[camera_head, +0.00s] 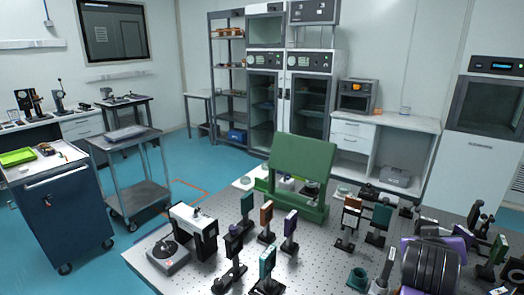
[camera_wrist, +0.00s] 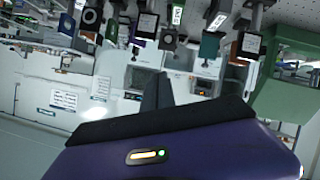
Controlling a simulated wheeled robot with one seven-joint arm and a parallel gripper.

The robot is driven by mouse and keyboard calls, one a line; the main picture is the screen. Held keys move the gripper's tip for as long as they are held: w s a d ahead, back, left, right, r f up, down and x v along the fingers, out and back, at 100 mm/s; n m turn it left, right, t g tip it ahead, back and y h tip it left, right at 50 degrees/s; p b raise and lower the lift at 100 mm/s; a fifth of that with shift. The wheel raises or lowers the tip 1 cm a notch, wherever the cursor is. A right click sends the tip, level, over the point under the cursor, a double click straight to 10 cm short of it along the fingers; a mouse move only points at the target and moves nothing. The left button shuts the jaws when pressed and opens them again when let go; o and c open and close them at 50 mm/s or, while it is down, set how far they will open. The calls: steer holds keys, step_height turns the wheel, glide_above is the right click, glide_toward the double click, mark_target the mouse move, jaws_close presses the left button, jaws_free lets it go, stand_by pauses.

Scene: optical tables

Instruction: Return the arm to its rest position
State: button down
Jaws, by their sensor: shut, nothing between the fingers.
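My gripper (camera_wrist: 157,88) shows in the wrist view as two dark fingers side by side, shut with nothing between them. Its purple body with a dark edge fills the bottom of that view. The wrist view is upside down, with the optical table (camera_wrist: 285,12) along the top. In the head view, my black ribbed and purple arm stands at the lower right, over the right part of the optical table (camera_head: 332,268). The fingers cannot be made out in the head view.
Several post-mounted optics, among them one with a green plate (camera_head: 267,262), stand on the table. A green frame (camera_head: 302,160) rises at its back edge. A white and black device (camera_head: 196,228) is at the left corner. A grey cart (camera_head: 122,143) and blue cabinet (camera_head: 65,205) stand left. Blue floor lies between.

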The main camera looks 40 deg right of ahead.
steer(key=w+a+r+n+t+h, duration=0.2)
steer(key=w+a+r+n+t, duration=0.1)
steer(key=w+r+n+t, duration=0.3)
steer(key=w+a+f+n+t+y+b, duration=0.1)
steer(key=w+a+f+n+t+y, duration=0.1)
steer(key=a+f+n+t+y, duration=0.65)
steer(key=s+a+f+g+y, duration=0.1)
steer(key=s+a+f+y, duration=0.1)
steer(key=s+a+f, duration=0.35)
steer(key=s+a+f+g+y+b, duration=0.1)
steer(key=s+a+f+y, duration=0.15)
steer(key=a, duration=0.65)
steer(key=s+a+f+y, duration=0.1)
steer(key=s+a+f, duration=0.2)
steer(key=s+a, duration=0.35)
steer(key=s+a+r+m, duration=0.1)
steer(key=s+a+m, duration=0.3)
steer(key=s+a, duration=0.2)
steer(key=a, duration=0.2)
steer(key=shift+a+y, duration=0.35)
steer(key=shift+y, duration=0.05)
steer(key=shift+g, duration=0.25)
